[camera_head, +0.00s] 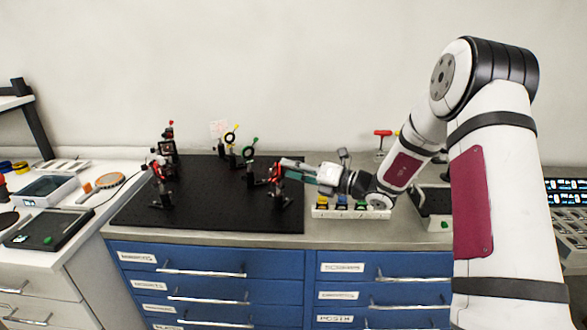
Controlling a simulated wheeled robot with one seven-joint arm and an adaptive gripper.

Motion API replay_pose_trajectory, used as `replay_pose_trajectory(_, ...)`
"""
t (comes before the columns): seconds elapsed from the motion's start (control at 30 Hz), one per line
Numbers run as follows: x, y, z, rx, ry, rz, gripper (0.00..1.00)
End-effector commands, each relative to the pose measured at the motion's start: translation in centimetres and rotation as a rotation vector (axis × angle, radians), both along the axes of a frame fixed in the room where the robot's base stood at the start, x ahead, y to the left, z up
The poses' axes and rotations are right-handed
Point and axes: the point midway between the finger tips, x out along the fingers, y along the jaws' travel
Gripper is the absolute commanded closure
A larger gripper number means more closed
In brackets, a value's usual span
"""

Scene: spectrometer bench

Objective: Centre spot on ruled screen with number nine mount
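A pale ruled screen (218,128) with faint pinkish marks stands at the back of the black breadboard (215,215). No spot can be made out on it. Several dark post mounts stand on the board: a yellow-knobbed mount (232,137), a green-knobbed mount (250,152), a red mount (276,175) at the right edge and a red mount (161,172) with a taller frame behind it at the left. No mount number is legible. My gripper (283,166) reaches left to the top of the right red mount. Whether its fingers grip it cannot be told.
A white strip with coloured blocks (350,212) lies right of the board, below my wrist. A red T-handled tool (382,138) stands behind my arm. The board's front middle is clear.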

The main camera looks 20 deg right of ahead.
Motion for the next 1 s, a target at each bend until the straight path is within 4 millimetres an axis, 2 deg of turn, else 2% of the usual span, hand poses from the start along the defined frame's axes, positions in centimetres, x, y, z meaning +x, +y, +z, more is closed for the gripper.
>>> replay_pose_trajectory(0.17, -1.5, -1.7, 0.0, 0.000, 0.000, -0.005, 0.66)
replay_pose_trajectory(0.4, -5.0, -5.2, 0.0, 0.000, 0.001, -0.005, 0.66)
replay_pose_trajectory(0.6, -7.2, -7.4, 0.0, -0.001, 0.001, -0.003, 0.66)
replay_pose_trajectory(0.8, -8.2, -8.4, -0.1, 0.000, 0.002, -0.001, 0.66)
replay_pose_trajectory(1.0, -8.3, -8.4, -0.1, 0.000, 0.001, -0.001, 0.66)
